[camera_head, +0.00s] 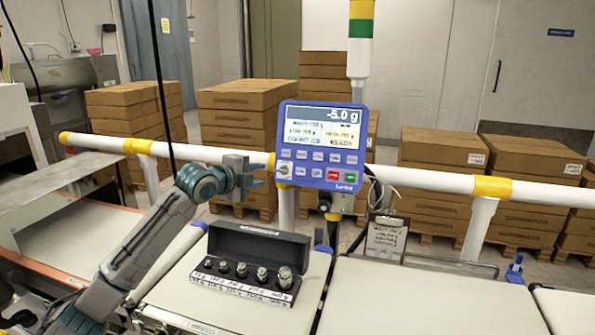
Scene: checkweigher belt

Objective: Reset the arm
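My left arm comes in from the lower left, and its gripper (262,174) is just left of the blue control panel (322,146). The panel display reads -5.0 g. My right gripper is not in view.
An open black case of several metal weights (242,273) stands on the white belt (188,294) below the gripper. A white rail with yellow joints (492,186) runs behind. A signal post (360,40) rises behind the panel. Stacked cartons (236,110) stand beyond.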

